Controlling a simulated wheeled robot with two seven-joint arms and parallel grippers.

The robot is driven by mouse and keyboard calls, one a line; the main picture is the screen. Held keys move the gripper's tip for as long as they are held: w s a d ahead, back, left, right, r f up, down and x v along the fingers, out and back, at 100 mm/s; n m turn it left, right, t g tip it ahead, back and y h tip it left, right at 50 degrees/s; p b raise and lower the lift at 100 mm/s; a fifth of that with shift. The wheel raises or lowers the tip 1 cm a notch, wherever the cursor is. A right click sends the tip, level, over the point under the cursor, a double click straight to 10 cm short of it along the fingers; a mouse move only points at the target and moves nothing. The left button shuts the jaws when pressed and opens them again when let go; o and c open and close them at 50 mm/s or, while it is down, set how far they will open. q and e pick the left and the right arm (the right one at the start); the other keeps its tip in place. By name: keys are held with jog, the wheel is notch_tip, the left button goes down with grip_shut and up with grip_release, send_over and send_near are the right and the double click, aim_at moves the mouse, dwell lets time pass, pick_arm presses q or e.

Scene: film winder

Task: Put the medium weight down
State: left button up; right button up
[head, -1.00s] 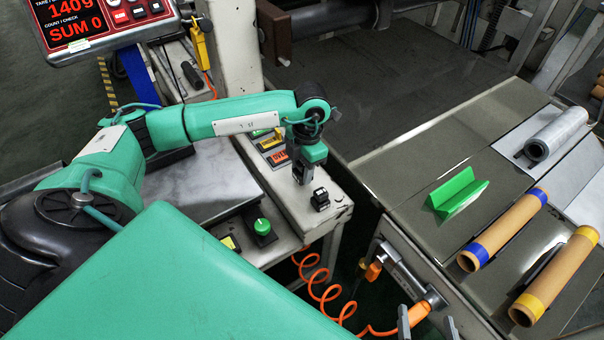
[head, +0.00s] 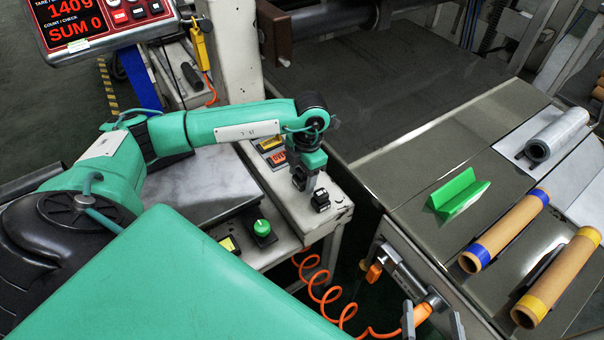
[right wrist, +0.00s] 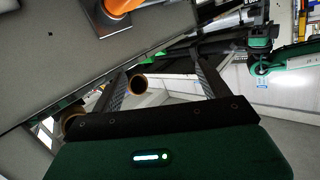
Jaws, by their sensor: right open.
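My left gripper (head: 299,184) points down over the pale control ledge, just behind and left of a small black block-like control (head: 320,200). Its fingertips are small and dark in the head view, so I cannot tell whether it is open or shut, or whether anything is between them. I cannot make out a medium weight anywhere. My right gripper (head: 432,326) is at the bottom edge of the head view. In the right wrist view its two fingers (right wrist: 162,72) stand wide apart with nothing held between them.
A red display (head: 100,22) reads 140g and SUM 0. A bare metal plate (head: 205,180) lies beneath my left arm. A green angled block (head: 458,192), a blue-ended tube (head: 505,230) and a yellow-ended tube (head: 556,277) lie on the right table. An orange coiled hose (head: 322,295) hangs in front.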

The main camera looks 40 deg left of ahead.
pick_arm(q)
jog(key=shift+r, duration=0.2)
notch_tip(320, 180, up, 12)
jog(key=w+p, duration=0.1)
jog(key=p, duration=0.1)
jog(key=shift+w+d, duration=0.15)
jog(key=shift+d, duration=0.15)
pick_arm(e)
jog(key=d+g, duration=0.1)
jog(key=f+g+h, duration=0.1)
jog(key=s+d+f+g, duration=0.1)
jog(key=shift+d+f+g+h, duration=0.1)
jog(key=shift+d+g+h, duration=0.2)
pick_arm(q)
jog(key=shift+f, duration=0.15)
pick_arm(e)
jog(key=shift+s, duration=0.1)
